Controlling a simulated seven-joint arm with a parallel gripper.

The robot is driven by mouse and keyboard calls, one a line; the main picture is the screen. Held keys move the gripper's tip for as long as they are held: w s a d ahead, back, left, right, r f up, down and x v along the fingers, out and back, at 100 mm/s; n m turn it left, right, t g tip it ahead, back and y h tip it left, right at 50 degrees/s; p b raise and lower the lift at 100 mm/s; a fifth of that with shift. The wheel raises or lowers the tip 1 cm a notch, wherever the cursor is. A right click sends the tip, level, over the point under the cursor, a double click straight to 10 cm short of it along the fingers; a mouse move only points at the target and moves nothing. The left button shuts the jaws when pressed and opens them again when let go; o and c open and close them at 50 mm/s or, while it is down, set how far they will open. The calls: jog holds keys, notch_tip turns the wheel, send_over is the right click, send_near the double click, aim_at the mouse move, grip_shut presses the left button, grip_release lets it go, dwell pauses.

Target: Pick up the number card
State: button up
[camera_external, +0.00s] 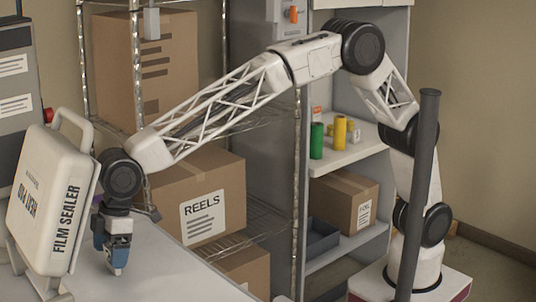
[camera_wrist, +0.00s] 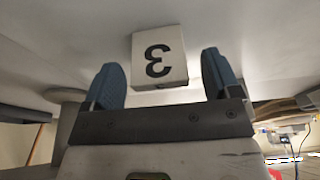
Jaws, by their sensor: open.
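My gripper (camera_wrist: 162,72) is open, with one blue finger on each side of the card in that picture. I see bare space between each finger and the card. Whether the card lies fully between the fingertips in depth I cannot tell. In the external view my gripper (camera_external: 117,268) points down, low over the grey table. The card cannot be made out there.
A white film sealer (camera_external: 48,205) with a handle stands tilted close to the left of my gripper. The table (camera_external: 170,275) looks clear to the right. Behind it, a wire rack holds a REELS box (camera_external: 165,195); green (camera_external: 317,140) and yellow (camera_external: 340,132) rolls sit on a shelf.

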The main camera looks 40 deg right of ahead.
aim_at(108, 248)
jog(key=shift+a+f, duration=0.2)
jog(key=shift+f, duration=0.5)
jog(key=shift+c, duration=0.2)
jog(key=c, duration=1)
jog(key=shift+c, duration=0.2)
jog(key=shift+r, duration=0.15)
jog(key=shift+r, duration=4.85)
